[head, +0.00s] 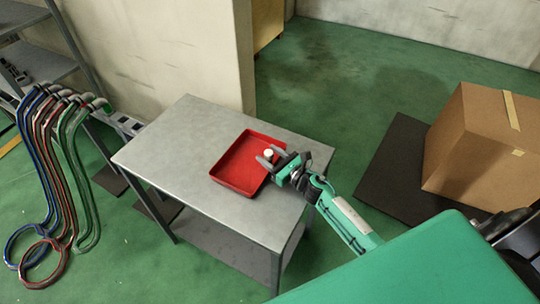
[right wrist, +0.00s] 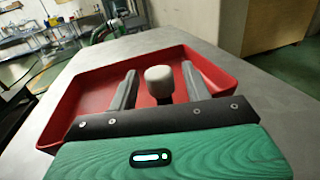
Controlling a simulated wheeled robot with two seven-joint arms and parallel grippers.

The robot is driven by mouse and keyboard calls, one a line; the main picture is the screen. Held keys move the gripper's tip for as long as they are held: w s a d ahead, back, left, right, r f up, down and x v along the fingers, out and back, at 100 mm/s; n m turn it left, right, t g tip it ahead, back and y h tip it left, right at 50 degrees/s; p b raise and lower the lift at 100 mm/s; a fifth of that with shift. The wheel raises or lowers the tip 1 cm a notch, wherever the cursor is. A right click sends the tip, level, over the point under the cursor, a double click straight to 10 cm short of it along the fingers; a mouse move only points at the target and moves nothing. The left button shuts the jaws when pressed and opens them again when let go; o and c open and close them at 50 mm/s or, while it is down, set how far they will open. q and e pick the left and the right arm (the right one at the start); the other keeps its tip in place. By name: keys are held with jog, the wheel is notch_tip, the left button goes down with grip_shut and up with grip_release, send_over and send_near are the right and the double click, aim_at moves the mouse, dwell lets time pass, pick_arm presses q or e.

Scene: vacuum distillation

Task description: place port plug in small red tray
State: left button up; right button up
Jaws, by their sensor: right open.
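The small red tray (head: 234,181) lies on the grey metal table. The port plug (head: 269,153) has a white rounded cap and a dark lower part. It stands upright over the tray, toward its right side, and in the right wrist view the plug (right wrist: 159,80) sits between the fingers. My right gripper (head: 268,157) is open, with one finger on each side of the plug and a visible gap to each. The plug's base is hidden behind the gripper body, so I cannot tell whether it touches the tray floor. My left gripper is not in view.
The grey table (head: 180,135) is otherwise clear. A cardboard box (head: 470,150) stands on a dark mat (head: 385,180) at the right. Coloured hoses (head: 65,170) hang at the left near shelving. A pale wall (head: 165,50) rises behind the table.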

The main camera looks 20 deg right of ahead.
jog(key=b+v, duration=0.1)
jog(key=v, duration=0.7)
jog(key=shift+f+b, duration=0.2)
jog(key=shift+b, duration=0.2)
jog(key=b+v, duration=0.1)
jog(key=v, duration=0.2)
jog(key=shift+s+d+r, duration=0.1)
jog(key=shift+s+r, duration=0.05)
jog(key=shift+s, duration=0.15)
jog(key=shift+s+d, duration=0.1)
jog(key=shift+s, duration=0.1)
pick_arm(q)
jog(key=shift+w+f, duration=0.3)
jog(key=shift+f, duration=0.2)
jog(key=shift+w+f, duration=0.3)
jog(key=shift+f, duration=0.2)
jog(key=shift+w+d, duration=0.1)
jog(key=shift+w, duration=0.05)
